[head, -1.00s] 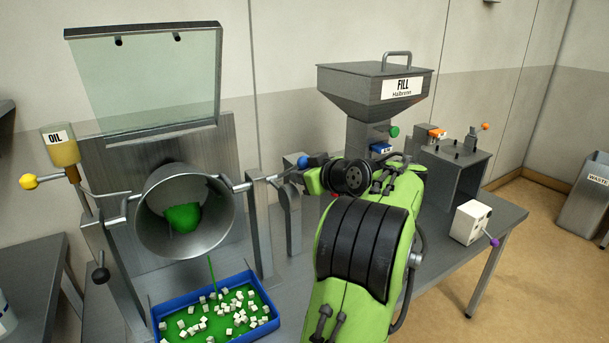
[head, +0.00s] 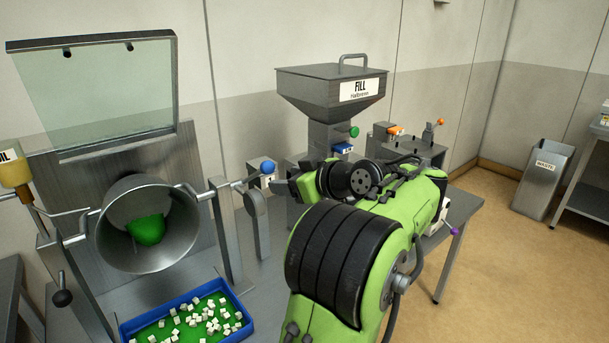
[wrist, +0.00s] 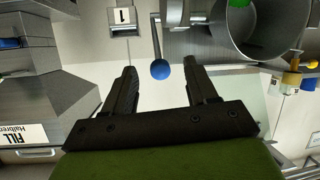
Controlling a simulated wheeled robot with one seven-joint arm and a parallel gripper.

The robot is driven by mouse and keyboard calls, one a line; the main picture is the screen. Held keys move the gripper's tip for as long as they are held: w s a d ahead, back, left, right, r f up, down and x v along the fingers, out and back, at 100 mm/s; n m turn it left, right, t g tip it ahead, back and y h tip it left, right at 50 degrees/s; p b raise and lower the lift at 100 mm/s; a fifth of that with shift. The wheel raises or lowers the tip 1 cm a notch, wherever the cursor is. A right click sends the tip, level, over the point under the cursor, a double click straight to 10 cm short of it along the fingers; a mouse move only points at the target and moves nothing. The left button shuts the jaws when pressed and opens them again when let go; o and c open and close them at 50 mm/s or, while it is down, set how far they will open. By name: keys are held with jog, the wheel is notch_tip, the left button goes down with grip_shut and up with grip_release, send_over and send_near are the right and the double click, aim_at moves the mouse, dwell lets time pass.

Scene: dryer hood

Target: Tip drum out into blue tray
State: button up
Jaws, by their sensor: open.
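The metal drum (head: 178,244) hangs on its axle with its open mouth facing forward; a green mass (head: 147,230) is inside. In the head view my arm partly hides the gripper.
A raised glass hood (head: 95,95) is above the drum. The oil bottle (head: 14,170) is at left. The fill hopper (head: 330,95) stands behind my arm. A waste bin (head: 540,180) is on the floor at right.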

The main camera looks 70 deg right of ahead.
jog(key=p+v, duration=0.2)
jog(key=v, duration=0.3)
jog(key=shift+s+a+r, duration=0.15)
jog(key=shift+s, duration=0.1)
jog(key=shift+c, duration=0.3)
